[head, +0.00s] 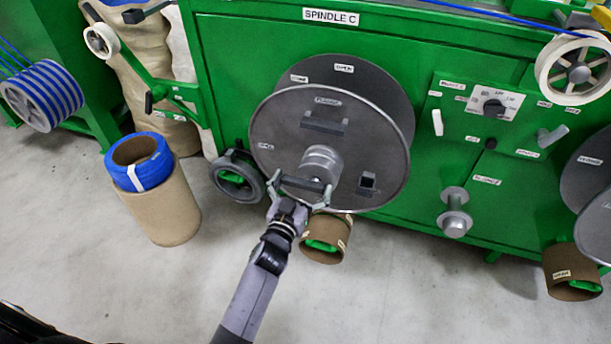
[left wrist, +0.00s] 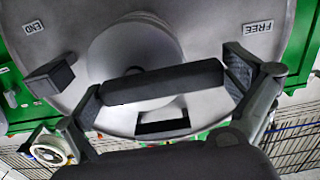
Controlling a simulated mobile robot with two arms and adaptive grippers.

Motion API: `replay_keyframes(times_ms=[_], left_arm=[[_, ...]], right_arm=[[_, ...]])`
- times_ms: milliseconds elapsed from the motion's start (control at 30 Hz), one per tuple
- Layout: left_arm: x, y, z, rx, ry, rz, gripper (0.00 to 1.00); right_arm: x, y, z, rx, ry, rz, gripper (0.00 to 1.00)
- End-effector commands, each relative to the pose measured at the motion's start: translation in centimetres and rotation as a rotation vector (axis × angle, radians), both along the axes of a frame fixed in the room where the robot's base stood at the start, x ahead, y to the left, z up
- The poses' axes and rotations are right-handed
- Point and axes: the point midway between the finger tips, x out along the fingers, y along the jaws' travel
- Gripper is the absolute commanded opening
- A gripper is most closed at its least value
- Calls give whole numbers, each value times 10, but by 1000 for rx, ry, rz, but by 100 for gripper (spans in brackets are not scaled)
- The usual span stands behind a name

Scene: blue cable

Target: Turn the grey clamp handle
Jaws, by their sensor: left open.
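The grey clamp handle (head: 302,184) is a dark bar across the round hub (head: 321,162) at the front of the grey spindle disc (head: 375,140). In the left wrist view the handle (left wrist: 163,83) lies lengthwise between my fingers, slightly tilted, with its ends close to the finger pads. My left gripper (head: 301,188) is open around the handle; it also shows in the left wrist view (left wrist: 164,88). I cannot tell whether the pads touch the bar ends. My right gripper is not in view.
The disc sits on a green machine panel marked SPINDLE C (head: 331,16).

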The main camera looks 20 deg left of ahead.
Motion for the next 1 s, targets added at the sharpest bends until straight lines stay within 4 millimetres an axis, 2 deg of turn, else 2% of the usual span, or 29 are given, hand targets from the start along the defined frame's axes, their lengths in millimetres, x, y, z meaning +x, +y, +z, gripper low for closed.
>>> replay_keyframes(times_ms=[267, 1000], left_arm=[[0, 0, 0, 0, 0, 0, 99], [0, 0, 0, 0, 0, 0, 50]], right_arm=[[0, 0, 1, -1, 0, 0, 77], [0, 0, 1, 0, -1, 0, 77]])
